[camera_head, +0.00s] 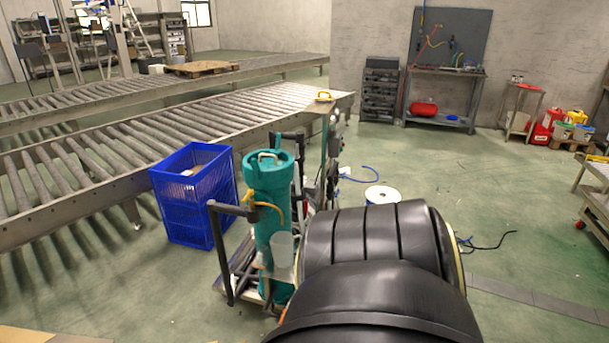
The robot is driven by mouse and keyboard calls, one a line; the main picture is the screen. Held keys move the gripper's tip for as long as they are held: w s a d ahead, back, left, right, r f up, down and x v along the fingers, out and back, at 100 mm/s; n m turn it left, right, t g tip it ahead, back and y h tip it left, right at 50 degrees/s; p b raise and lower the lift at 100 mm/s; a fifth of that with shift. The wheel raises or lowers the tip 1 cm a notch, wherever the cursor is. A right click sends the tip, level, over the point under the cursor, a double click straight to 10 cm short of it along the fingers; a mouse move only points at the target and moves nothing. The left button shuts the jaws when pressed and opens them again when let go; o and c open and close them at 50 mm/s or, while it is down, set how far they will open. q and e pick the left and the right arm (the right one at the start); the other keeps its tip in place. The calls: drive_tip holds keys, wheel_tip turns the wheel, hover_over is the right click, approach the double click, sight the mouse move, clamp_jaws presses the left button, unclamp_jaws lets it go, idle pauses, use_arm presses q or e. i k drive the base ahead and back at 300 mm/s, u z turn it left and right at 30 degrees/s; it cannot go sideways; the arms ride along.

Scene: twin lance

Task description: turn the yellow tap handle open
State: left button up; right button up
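A small yellow piece (325,96) sits at the near right end of the roller conveyor; it is too small to tell whether it is the tap handle. A curved yellow part (269,207) is on the side of an upright teal cylinder (269,180). I cannot tell whether this is a handle, a strap or a hose. The cylinder stands on a cart (235,275) with dark upright bars. Neither of my grippers is in view. The lower middle of the view is blocked at close range, hiding the cart's right side.
A blue crate (190,205) stands left of the cart, beside the roller conveyor (140,150). A white spool (382,195) and a blue hose (362,177) are on the floor behind. A workbench (445,95) stands at the back wall. The right-hand floor is mostly clear.

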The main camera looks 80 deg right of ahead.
sight(250, 193)
drive_tip(key=z, duration=1.5)
drive_tip(key=i, duration=0.15)
